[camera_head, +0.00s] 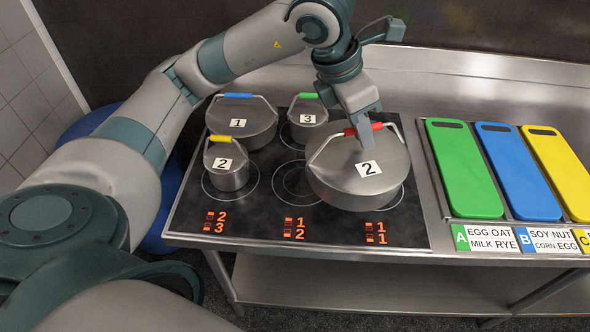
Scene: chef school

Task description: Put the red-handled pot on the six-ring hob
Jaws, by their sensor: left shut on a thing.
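The red-handled pot (345,176) is a wide, lidded metal pot with a "2" label. It is over the front right of the black six-ring hob (258,222); a ring shows beside its right edge, and I cannot tell whether its base touches the surface. My left gripper (367,138) is above the lid, shut on the red handle, and hides part of it. My right gripper is not in view.
A blue-handled pot (240,122), a green-handled pot (307,118) and a small yellow-handled pot (226,165) stand on the hob, behind and left. Green (462,169), blue (517,170) and yellow (562,165) boards lie right of the hob. The hob's front middle is clear.

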